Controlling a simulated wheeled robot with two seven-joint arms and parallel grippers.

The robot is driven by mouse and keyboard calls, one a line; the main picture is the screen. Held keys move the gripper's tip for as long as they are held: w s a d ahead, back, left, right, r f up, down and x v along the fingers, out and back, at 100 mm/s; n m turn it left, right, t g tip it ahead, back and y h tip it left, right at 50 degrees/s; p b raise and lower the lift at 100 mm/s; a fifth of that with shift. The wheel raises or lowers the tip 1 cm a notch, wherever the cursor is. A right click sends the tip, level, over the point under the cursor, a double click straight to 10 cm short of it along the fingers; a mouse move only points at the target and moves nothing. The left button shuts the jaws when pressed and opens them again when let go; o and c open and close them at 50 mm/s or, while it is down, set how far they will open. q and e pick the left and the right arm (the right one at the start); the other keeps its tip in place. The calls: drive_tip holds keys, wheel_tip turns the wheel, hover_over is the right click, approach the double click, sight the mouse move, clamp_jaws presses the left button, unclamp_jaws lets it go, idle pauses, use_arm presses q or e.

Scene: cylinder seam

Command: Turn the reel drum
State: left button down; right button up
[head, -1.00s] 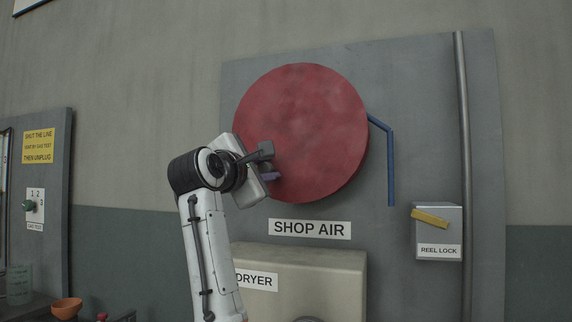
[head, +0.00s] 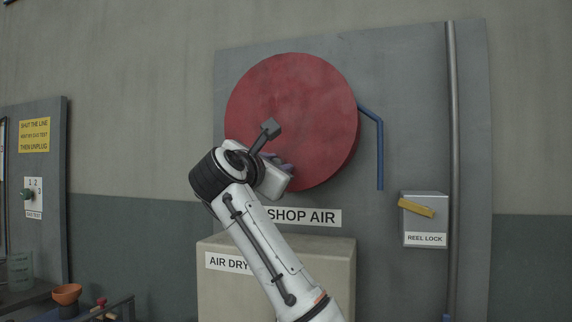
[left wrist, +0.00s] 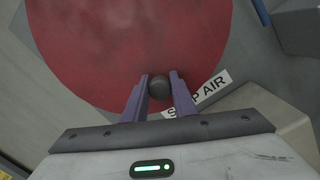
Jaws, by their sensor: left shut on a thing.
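The red reel drum (head: 292,110) is a large disc on a grey wall panel; it also fills the upper part of the left wrist view (left wrist: 120,45). A dark round knob (left wrist: 159,88) stands near the drum's lower edge in the left wrist view. My left gripper (head: 287,168) is at the drum's lower part in the head view. Its purple fingers (left wrist: 160,82) are shut on the knob, one on each side. The knob is hidden behind the gripper in the head view. My right gripper is in neither view.
A grey reel lock box (head: 426,219) with a yellow handle (head: 416,208) is at the right. A bent blue pipe (head: 379,150) leaves the drum's right side. An air dryer box (head: 325,262) stands below, behind my arm. A vertical pipe (head: 452,150) runs at the right.

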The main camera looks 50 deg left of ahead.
use_arm(q)
drive_tip(key=c, duration=1.5)
unclamp_jaws()
drive_tip(key=shift+o, duration=0.2)
drive_tip(key=b+v, duration=0.1)
drive_tip(key=v, duration=0.9)
drive_tip(key=shift+d, duration=0.15)
drive_tip(key=shift+s, duration=0.1)
